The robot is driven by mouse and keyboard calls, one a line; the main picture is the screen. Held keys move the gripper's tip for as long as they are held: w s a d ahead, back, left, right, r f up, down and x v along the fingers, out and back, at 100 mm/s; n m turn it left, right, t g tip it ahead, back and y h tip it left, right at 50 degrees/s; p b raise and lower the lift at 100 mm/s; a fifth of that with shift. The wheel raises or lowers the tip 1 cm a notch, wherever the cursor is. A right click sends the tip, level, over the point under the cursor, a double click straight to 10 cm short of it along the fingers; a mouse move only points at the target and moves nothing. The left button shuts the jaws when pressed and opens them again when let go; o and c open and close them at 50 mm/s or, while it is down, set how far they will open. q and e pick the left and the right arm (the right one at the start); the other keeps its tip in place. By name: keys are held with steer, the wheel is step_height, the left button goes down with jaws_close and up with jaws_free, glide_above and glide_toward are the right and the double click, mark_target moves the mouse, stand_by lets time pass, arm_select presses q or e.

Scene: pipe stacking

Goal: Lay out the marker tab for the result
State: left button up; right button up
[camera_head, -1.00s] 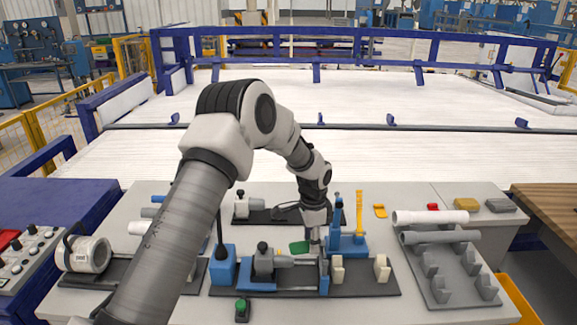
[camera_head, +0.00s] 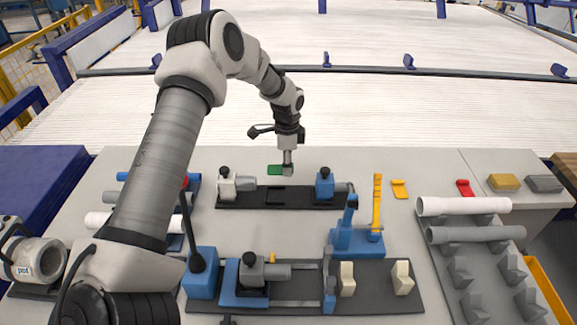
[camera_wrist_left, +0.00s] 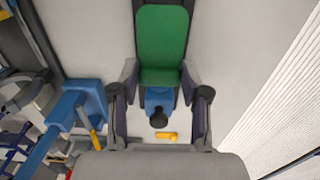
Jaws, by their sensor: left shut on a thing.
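A green marker tab (camera_head: 275,170) is in the grip of my left gripper (camera_head: 288,171), sticking out to its left in the head view. In the left wrist view the green tab (camera_wrist_left: 162,45) is between the two fingers of the left gripper (camera_wrist_left: 160,80), which is shut on its near end. A black rail (camera_head: 270,197) with a grey clamp and a blue clamp (camera_head: 325,185) lies just in front of the tab in the head view. The tab's exact height over the table is hard to tell. My right gripper does not show.
An orange tab (camera_head: 399,189) and a red tab (camera_head: 465,188) lie to the right. A front clamping fixture (camera_head: 380,298) and a blue stand with a yellow upright (camera_head: 377,205) stand nearer. A pipe rack (camera_head: 455,265) is at the right. Bare table lies behind the black rail.

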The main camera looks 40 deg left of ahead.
arm_select(q)
steer(key=shift+w+a+f+b, duration=0.15)
steer(key=shift+f+b, duration=0.25)
steer(key=shift+f, duration=0.55)
steer(key=shift+f+b, duration=0.15)
steer(key=shift+b, duration=0.3)
steer(key=b, duration=0.4)
glide_above(288, 196)
step_height(288, 196, down, 5)
steer(key=shift+f+b, duration=0.55)
steer(key=shift+f, duration=0.8)
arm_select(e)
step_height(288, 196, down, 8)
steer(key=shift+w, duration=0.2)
arm_select(q)
steer(key=shift+f, duration=0.4)
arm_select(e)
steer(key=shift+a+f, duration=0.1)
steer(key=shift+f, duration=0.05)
arm_select(q)
steer(key=o, duration=1)
